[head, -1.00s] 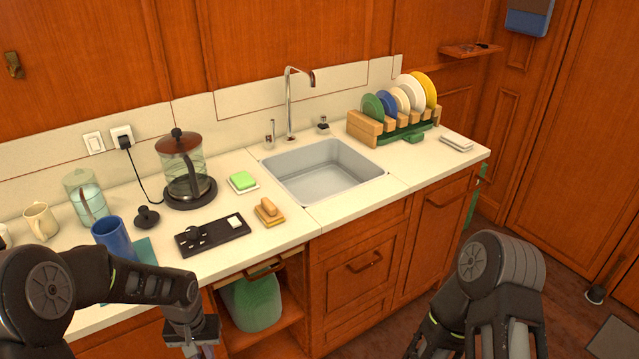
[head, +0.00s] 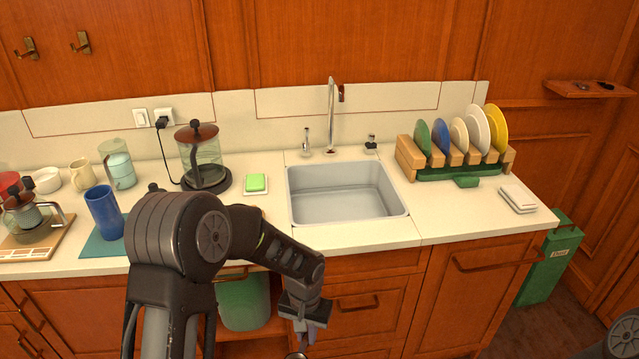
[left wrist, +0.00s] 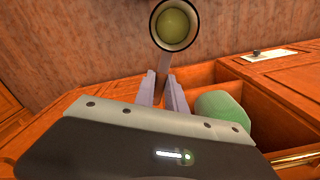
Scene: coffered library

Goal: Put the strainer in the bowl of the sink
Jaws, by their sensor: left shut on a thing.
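My left gripper (head: 306,332) hangs in front of the counter, below its front edge and below the sink (head: 345,208). In the left wrist view its fingers (left wrist: 163,88) are shut on the handle of the strainer (left wrist: 174,24), a round, dark-rimmed cup with a yellow-green inside. In the head view only a sliver of the strainer (head: 297,355) shows at the bottom edge. The sink bowl is grey, rectangular and empty. My right gripper is out of view; only a bit of that arm shows at the lower right.
The tap (head: 331,118) stands behind the sink. A dish rack (head: 410,157) with several plates is to its right, a green sponge (head: 256,183) to its left. A glass coffee press (head: 203,160) and a blue cup (head: 104,212) are farther left. A green container (head: 243,300) stands in the open cabinet.

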